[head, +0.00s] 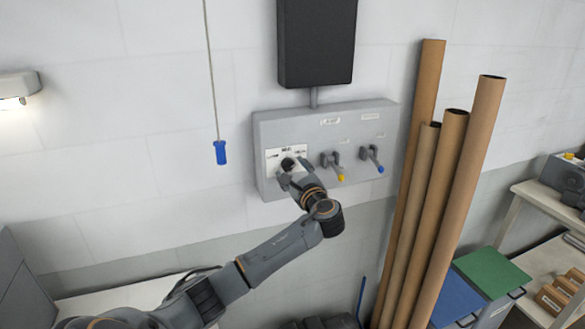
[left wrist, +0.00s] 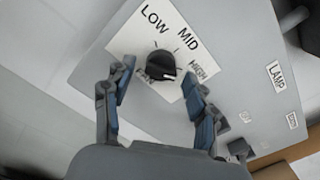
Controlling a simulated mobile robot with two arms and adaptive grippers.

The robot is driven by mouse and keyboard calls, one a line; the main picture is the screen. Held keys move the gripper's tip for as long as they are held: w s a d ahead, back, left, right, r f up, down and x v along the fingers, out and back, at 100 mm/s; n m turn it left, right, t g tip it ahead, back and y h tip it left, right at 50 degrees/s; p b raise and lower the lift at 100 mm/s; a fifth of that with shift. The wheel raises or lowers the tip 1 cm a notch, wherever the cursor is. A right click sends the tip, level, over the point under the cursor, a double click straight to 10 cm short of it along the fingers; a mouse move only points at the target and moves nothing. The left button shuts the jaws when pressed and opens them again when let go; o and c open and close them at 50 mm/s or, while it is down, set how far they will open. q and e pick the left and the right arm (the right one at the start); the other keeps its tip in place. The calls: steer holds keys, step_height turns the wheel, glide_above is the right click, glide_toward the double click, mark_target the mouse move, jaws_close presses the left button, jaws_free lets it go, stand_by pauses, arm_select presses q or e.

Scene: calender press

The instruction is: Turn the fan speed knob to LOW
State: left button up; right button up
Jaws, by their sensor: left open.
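In the head view the knob (head: 288,164) is at the left of the grey wall panel (head: 285,130). My left gripper (head: 292,174) is in front of it. In the left wrist view my left gripper (left wrist: 156,78) is open, one finger on each side of the knob, with gaps visible. My right gripper is out of view.
A blue pull handle (head: 220,152) hangs on a cord to the left. Tall cardboard tubes (head: 425,180) lean at the right. A black box (head: 317,40) is above.

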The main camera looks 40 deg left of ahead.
arm_select(q)
steer(key=shift+c, duration=0.2)
steer(key=c, duration=1.1)
steer(key=shift+f, duration=0.1)
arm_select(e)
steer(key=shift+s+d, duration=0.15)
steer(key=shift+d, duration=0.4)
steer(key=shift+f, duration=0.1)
arm_select(q)
steer(key=n+b, duration=0.2)
steer(key=b, duration=0.1)
steer(key=shift+w+f+n, duration=0.1)
steer(key=shift+f+n, duration=0.05)
steer(key=shift+n, duration=0.25)
steer(key=n+b, duration=1.4)
steer(key=shift+n, duration=0.3)
steer(key=n+b, duration=0.3)
steer(key=n, duration=0.1)
steer(key=shift+r, duration=0.25)
steer(key=shift+r+n+b, duration=0.15)
steer(key=shift+n+b, duration=0.95)
steer(key=shift+n, duration=0.2)
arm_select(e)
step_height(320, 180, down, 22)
